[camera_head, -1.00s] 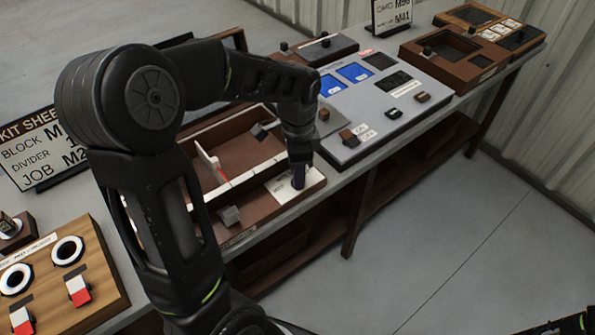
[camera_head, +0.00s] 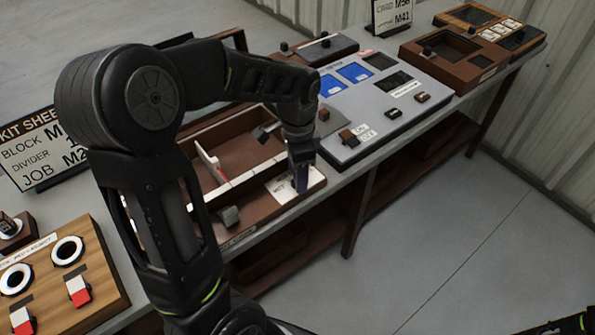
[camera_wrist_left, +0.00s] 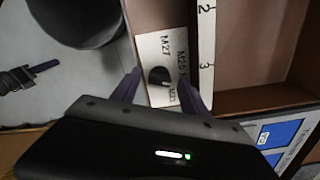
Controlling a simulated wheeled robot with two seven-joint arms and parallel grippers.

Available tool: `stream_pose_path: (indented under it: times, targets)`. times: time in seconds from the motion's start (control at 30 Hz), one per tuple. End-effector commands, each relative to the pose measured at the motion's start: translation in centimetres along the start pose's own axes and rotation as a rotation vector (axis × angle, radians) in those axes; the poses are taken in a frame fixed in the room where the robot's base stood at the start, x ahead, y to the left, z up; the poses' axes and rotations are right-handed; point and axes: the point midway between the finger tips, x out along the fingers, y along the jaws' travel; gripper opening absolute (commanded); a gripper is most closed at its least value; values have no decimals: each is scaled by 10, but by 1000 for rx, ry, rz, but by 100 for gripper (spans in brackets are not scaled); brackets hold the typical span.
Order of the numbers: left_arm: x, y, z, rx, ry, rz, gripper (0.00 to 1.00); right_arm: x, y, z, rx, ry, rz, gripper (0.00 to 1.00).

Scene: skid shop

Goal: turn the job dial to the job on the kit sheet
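The job dial is a small dark knob (camera_wrist_left: 160,77) on a white plate (camera_wrist_left: 153,46) with M27 and other partly covered job marks. The plate also shows in the head view (camera_head: 281,190), at the near right end of a brown wooden box. My left gripper (camera_wrist_left: 158,84) is over the plate, its fingers apart on either side of the knob; I cannot tell whether they touch it. In the head view, the left gripper (camera_head: 300,180) hides the knob. The kit sheet (camera_head: 40,152) stands at the left; its JOB line starts "M2", the rest hidden by my arm.
The brown box (camera_head: 236,185) has a white scale strip and a red-and-white pointer. A grey panel (camera_head: 345,148) with blue screens is right of it. A wooden board (camera_head: 105,290) with white rings and red-white switches lies at the front left.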

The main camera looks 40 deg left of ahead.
Motion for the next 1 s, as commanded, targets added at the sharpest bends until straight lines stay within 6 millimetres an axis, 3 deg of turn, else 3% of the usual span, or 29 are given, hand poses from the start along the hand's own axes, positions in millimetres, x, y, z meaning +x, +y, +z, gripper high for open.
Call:
stream_pose_path:
  times: [0.37, 0.73, 1.0]
  targets:
    - [-8, 0, 0, 1, 1, 0, 53, 0, 0, 0, 0, 0, 0, 0]
    - [-64, -1, -1, 1, 2, -3, 53, 0, 0, 0, 0, 0, 0, 0]
    - [-78, 0, 0, 0, 0, 1, 53, 0, 0, 0, 0, 0, 0, 0]
